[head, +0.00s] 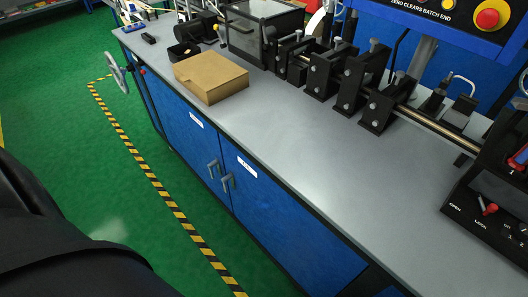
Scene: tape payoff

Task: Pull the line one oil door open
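Two blue cabinet doors sit under the grey bench, side by side and closed. The left door (185,130) has a white label near its top and a grey bar handle (214,169) at its right edge. The right door (275,210) has a white label (247,168) and a grey bar handle (228,182) at its left edge. The label print is too small to read, so I cannot tell which is the line one oil door. Neither of my grippers is in view.
A brown box (210,80) lies on the grey benchtop (290,130). Black clamps on a metal rod (435,128) line its back. A handwheel (117,72) juts from the bench's left end. Green floor (130,180) with yellow-black tape is clear before the doors.

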